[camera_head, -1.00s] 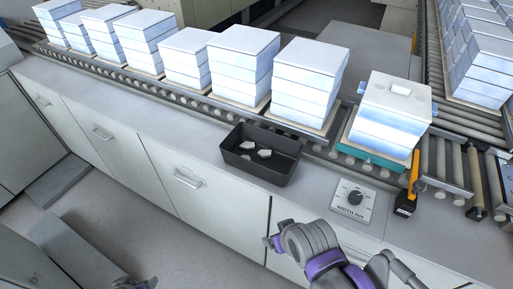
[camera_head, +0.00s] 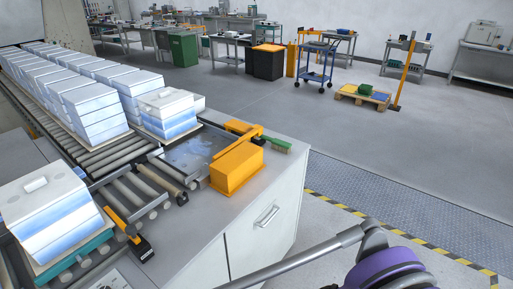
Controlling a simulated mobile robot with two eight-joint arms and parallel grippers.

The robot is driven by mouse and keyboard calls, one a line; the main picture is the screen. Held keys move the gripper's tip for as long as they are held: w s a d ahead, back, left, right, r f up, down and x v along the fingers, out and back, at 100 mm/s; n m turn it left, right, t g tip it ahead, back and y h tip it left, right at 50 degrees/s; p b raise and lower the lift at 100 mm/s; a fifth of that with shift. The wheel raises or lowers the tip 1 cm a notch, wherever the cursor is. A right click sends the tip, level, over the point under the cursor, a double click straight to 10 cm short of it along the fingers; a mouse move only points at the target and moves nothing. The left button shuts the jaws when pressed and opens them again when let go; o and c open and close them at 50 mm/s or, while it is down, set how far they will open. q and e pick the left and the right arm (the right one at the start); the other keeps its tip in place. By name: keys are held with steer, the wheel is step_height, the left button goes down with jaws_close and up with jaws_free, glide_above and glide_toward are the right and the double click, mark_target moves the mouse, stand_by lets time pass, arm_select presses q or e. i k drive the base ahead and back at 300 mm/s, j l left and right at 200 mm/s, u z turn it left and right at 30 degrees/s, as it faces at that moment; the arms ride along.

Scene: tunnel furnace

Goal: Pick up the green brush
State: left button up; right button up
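The green brush (camera_head: 276,144) lies on the light grey counter top (camera_head: 282,166), near its far right corner. It is just behind and to the right of an orange-yellow box (camera_head: 237,168). Its bristles look green, and an orange-yellow bar beside the box partly covers the view of its left end. A purple and grey arm joint with a grey rod, part of my arm, shows at the bottom right, well in front of the brush. Neither gripper's fingers show in this view.
Roller conveyors (camera_head: 120,150) with stacked white-blue blocks (camera_head: 88,105) fill the left side. The counter ends at a white cabinet (camera_head: 268,215). Open grey floor (camera_head: 400,150) lies beyond, with a yellow-black striped edge (camera_head: 400,233), a blue cart (camera_head: 317,63) and a pallet (camera_head: 362,98).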

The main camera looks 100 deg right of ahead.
mark_target(279, 145)
steer(key=z, duration=3.6)
steer(key=i+u, duration=0.1)
steer(key=u, duration=0.3)
steer(key=l+u, duration=0.15)
steer(key=u, duration=0.25)
steer(key=i+l+u, duration=0.15)
steer(key=u, duration=0.25)
steer(key=l+u, duration=0.15)
steer(key=u, duration=0.3)
steer(key=l+u, duration=0.3)
steer(key=l, duration=0.2)
steer(key=i+l+u, duration=0.1)
steer(key=l+u, duration=0.15)
steer(key=l, duration=0.3)
steer(key=l+u, duration=0.1)
steer(key=l, duration=0.4)
steer(key=k+l+u, duration=0.15)
steer(key=l, duration=0.4)
steer(key=i, duration=0.05)
